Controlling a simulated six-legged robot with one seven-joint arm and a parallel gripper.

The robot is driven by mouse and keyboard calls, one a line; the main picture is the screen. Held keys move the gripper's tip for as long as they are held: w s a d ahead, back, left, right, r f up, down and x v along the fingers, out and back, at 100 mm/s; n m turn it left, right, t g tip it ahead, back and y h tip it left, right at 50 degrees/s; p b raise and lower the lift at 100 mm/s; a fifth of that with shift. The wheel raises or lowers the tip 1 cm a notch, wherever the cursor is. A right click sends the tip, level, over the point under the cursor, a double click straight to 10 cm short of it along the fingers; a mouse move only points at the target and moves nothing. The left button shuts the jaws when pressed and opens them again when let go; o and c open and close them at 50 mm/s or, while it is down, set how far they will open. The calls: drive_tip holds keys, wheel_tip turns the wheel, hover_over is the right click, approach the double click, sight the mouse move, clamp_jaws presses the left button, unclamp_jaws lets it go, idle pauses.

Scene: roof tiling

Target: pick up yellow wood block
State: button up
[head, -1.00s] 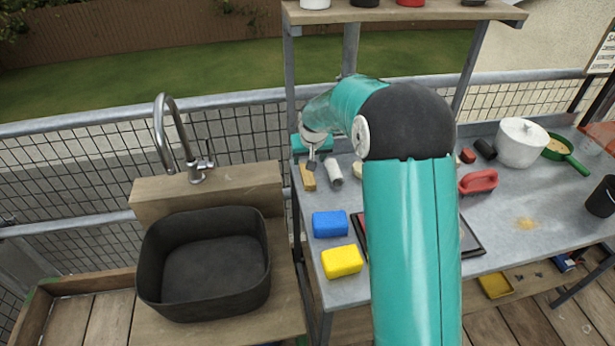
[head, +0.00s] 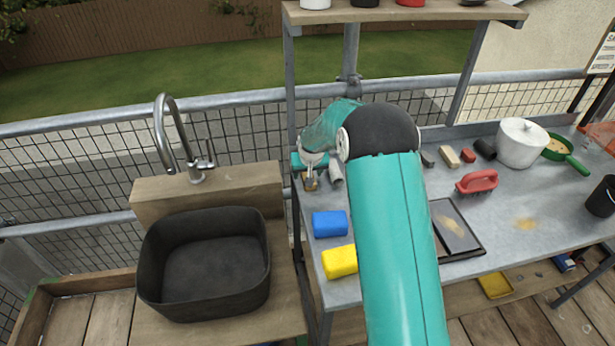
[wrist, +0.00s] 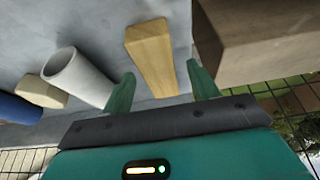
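The yellow wood block (wrist: 152,55) is a long, pale yellow-brown bar on the grey table. In the wrist view its near end lies between the two teal fingers of my gripper (wrist: 162,88). The gripper is open, with a gap between each finger and the block. In the head view my gripper (head: 311,184) is over the block at the table's far left corner and hides much of it.
A white cylinder (wrist: 75,75) lies close to the left finger, and a tan piece (wrist: 40,92) is beyond it. A brown wooden body (wrist: 255,38) is close on the right.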

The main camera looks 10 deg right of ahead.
drive_tip(key=c, duration=1)
drive_tip(key=shift+c, duration=0.2)
drive_tip(key=shift+r, duration=0.1)
